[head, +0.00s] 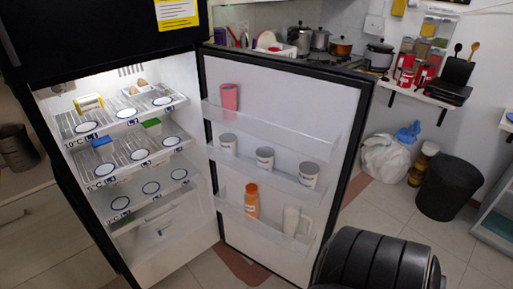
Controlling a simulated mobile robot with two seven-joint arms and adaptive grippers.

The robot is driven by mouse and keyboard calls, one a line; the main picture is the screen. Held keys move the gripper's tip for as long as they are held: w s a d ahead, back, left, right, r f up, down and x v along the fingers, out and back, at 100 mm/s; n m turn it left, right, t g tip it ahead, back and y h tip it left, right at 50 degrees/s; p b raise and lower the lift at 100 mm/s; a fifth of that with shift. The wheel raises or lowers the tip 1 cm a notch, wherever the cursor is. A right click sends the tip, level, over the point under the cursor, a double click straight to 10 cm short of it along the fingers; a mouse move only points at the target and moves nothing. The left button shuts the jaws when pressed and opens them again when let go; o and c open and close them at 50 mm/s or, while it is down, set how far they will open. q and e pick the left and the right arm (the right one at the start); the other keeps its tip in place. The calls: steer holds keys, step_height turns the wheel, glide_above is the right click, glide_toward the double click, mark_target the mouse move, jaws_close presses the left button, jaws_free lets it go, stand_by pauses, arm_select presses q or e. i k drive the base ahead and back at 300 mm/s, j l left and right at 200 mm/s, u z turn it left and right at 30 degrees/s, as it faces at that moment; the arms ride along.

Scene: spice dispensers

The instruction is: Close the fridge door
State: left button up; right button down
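The fridge door (275,85) stands wide open in the middle of the head view, hinged at the fridge's right side. Its white inner face is towards me, and its black free edge is at the right. Its clear shelves hold a pink container (229,96), several white cups or cans, an orange bottle (251,200) and a white jug (290,221). The lit fridge (190,95) is open at the left, with several wire shelves inside. Neither gripper's fingers show in this view.
A black, ribbed, rounded shape (375,260) fills the bottom right, close to the door's lower edge; I cannot tell what it is. A black bin (448,187) and white bags (384,158) stand on the floor behind the door.

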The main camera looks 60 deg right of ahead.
mark_target(304, 111)
steer(key=l+u, duration=0.1)
steer(key=l, duration=0.3)
steer(key=k+l+u, duration=0.1)
steer(key=l, duration=0.25)
steer(key=k+l+u, duration=0.15)
steer(key=l, duration=0.2)
steer(key=k+l+u, duration=0.1)
steer(key=l, duration=0.25)
steer(key=k+l+u, duration=0.1)
steer(key=l, duration=0.25)
